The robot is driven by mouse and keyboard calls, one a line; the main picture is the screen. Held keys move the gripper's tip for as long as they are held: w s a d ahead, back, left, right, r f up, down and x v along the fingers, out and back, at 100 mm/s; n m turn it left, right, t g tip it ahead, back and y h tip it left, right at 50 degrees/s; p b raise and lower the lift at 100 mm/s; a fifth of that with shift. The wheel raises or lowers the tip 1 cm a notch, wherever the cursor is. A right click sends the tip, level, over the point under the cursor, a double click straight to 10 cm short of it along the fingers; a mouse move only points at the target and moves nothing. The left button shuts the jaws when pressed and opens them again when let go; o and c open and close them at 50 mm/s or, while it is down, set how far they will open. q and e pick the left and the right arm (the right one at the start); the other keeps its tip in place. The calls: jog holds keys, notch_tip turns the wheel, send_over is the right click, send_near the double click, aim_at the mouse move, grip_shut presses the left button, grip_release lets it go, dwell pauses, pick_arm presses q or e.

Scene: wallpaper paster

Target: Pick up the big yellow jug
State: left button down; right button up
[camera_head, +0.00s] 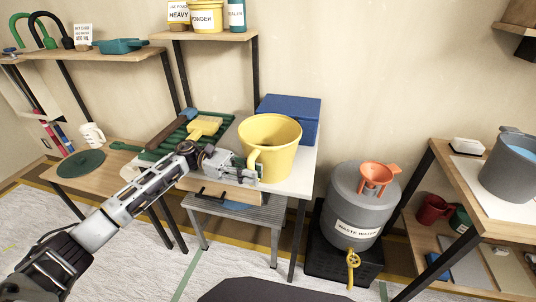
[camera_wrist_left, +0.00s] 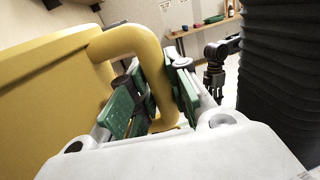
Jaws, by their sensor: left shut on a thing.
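The big yellow jug (camera_head: 276,137) is upright at the right part of the white-topped table, its open mouth facing up and its handle toward the front left. Whether its base touches the table is hard to tell. My left gripper (camera_head: 250,172) is shut on the jug's handle. In the left wrist view the green-padded fingers (camera_wrist_left: 160,100) are on either side of the yellow handle (camera_wrist_left: 128,40), with the jug's wall (camera_wrist_left: 50,95) at the left. My right gripper (camera_wrist_left: 214,85) shows small and dark in the left wrist view; its fingers are unclear.
A blue box (camera_head: 291,110) stands close behind the jug. A green rack (camera_head: 170,135) with a yellow sponge-like block (camera_head: 203,127) lies left of it. A grey waste water drum (camera_head: 350,215) with an orange funnel (camera_head: 379,174) stands to the right. A shelf (camera_head: 205,36) hangs above.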

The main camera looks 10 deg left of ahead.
aim_at(250, 156)
pick_arm(q)
jog(key=shift+r, duration=0.15)
dwell(0.3)
jog(key=shift+r, duration=0.5)
notch_tip(250, 156, up, 7)
jog(key=shift+r+p, duration=0.1)
jog(key=shift+p, duration=0.5)
jog(key=shift+r, duration=0.9)
pick_arm(e)
jog(key=shift+s+d+f, duration=0.1)
jog(key=shift+f, duration=0.35)
jog(key=shift+s+d+f, duration=0.1)
jog(key=shift+f, duration=0.35)
jog(key=shift+s, duration=0.1)
